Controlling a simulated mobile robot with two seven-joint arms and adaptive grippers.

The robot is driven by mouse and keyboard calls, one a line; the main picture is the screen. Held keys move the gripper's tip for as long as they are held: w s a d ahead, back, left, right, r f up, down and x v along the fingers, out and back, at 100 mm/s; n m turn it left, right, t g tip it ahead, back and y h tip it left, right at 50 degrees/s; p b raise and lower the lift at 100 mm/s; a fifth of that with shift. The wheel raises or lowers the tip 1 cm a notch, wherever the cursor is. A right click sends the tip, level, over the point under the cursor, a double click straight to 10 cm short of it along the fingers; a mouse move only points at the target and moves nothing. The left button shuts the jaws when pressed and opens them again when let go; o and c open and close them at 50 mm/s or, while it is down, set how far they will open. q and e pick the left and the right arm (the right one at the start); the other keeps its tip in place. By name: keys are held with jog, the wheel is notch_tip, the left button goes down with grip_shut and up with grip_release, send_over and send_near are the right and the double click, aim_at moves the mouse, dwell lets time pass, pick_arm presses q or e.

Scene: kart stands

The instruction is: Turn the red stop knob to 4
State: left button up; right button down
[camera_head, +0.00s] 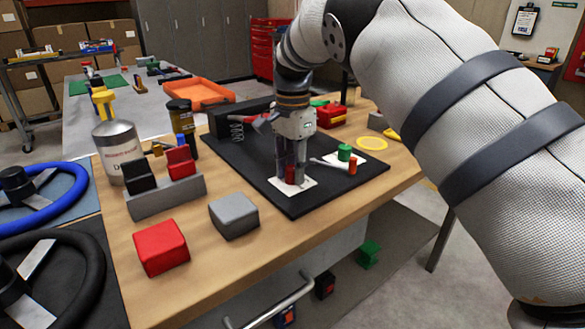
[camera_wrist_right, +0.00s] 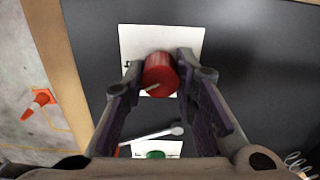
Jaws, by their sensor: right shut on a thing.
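The red stop knob (camera_wrist_right: 160,74) stands on a white square card (camera_wrist_right: 133,42) on the black mat. A pale pointer line shows on the knob's side towards the lower left in the right wrist view. No dial numbers are readable. My right gripper (camera_wrist_right: 160,80) points down over the knob, with one finger on each side, shut on it. In the head view the right gripper (camera_head: 291,174) hides most of the red knob (camera_head: 290,175), and the card (camera_head: 305,190) shows around it. My left gripper is not in view.
A grey block (camera_head: 233,215) and a red block (camera_head: 160,248) sit at the front.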

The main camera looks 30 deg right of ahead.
aim_at(293, 168)
jog(key=m, duration=0.5)
jog(key=shift+m, duration=0.6)
jog(key=c, duration=1.3)
grip_release()
notch_tip(293, 168, up, 12)
